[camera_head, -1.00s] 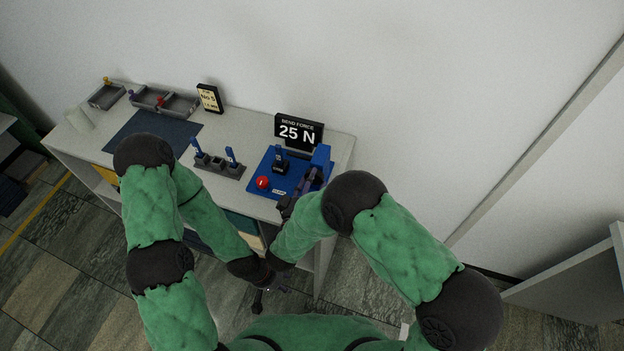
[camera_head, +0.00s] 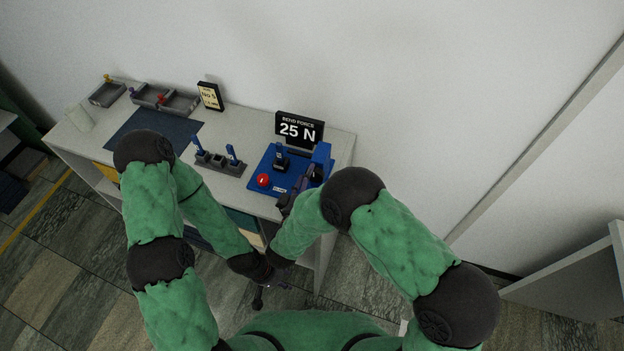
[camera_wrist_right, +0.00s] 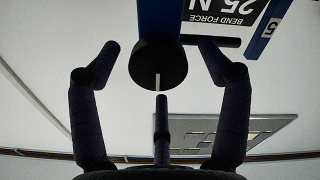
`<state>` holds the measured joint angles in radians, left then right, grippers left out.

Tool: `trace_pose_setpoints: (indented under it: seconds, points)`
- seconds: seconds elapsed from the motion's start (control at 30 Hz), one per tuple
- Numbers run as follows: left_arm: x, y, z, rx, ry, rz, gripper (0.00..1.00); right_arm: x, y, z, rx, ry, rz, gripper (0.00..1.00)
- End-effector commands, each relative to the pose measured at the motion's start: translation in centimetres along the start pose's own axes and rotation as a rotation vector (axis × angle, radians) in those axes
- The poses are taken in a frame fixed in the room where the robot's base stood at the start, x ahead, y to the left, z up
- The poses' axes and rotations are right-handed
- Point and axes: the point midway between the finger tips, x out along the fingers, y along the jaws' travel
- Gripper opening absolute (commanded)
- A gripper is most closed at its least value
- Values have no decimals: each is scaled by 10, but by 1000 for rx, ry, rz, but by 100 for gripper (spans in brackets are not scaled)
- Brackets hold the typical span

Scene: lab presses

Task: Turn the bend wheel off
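The bend press (camera_head: 322,155) is a blue device on a blue base plate at the right end of the bench, under a black sign reading "BEND FORCE 25 N". In the right wrist view, which looks upside down, a round black wheel (camera_wrist_right: 158,64) with a white line mark sits on a blue post. My right gripper (camera_wrist_right: 160,47) is open, its dark fingers apart on either side of the wheel, with no clear contact. My left gripper (camera_head: 262,296) hangs low in front of the bench, small and dark.
A red button (camera_head: 263,180) and a black fixture (camera_head: 281,160) are on the blue plate. A wall is behind.

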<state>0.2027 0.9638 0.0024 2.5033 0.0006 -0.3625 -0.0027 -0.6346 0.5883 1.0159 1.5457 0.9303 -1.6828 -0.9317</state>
Motion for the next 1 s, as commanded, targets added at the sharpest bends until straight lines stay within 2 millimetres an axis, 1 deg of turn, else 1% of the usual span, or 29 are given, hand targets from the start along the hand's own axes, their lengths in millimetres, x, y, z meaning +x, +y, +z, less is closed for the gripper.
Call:
trace_pose_setpoints:
  seconds: [0.2, 0.33, 0.47, 0.6, 0.8, 1.0]
  points:
    - [0, 0, 0, 0, 0, 0, 40, -1, 0, 0, 0, -1, -1, 77]
    - [0, 0, 0, 0, 0, 0, 40, -11, -1, 0, -2, 0, -3, 77]
    - [0, 0, 0, 0, 0, 0, 40, -32, -1, -1, -2, 4, -4, 77]
    - [0, 0, 0, 0, 0, 0, 40, -58, -1, 0, -2, 3, -5, 77]
    - [0, 0, 0, 0, 0, 0, 40, -91, -1, -1, -1, 4, -4, 77]
    - [0, 0, 0, 0, 0, 0, 40, -112, -1, 0, 0, 1, -2, 77]
